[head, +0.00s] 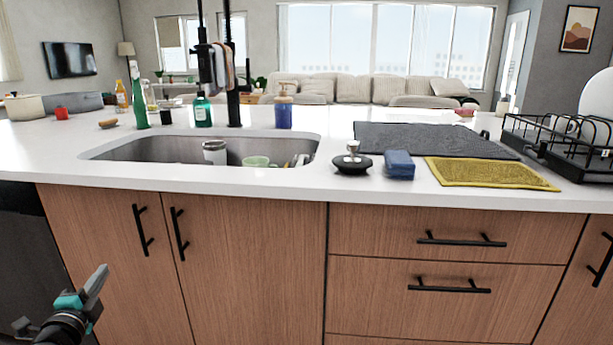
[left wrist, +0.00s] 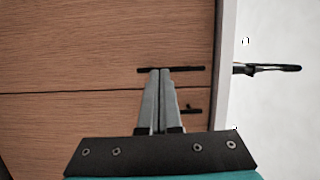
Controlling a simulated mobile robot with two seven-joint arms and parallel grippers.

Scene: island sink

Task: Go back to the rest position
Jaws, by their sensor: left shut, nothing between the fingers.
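My left gripper (head: 97,280) shows at the lower left of the head view, in front of the wooden cabinet doors and below the counter. It is shut and empty. In the left wrist view its two fingers (left wrist: 160,72) lie together, with a cabinet front and a black handle (left wrist: 190,69) beyond them. I cannot tell from this view whether the fingers touch the handle; in the head view they are apart from the door handles. My right gripper is in neither view.
The white counter (head: 290,185) holds a sink (head: 140,150) with a cup (head: 215,152) in it. A blue sponge (head: 399,165), yellow cloth (head: 490,173), dark mat (head: 430,138) and dish rack (head: 560,145) lie to the right. Black handles (head: 143,230) stick out from the cabinet.

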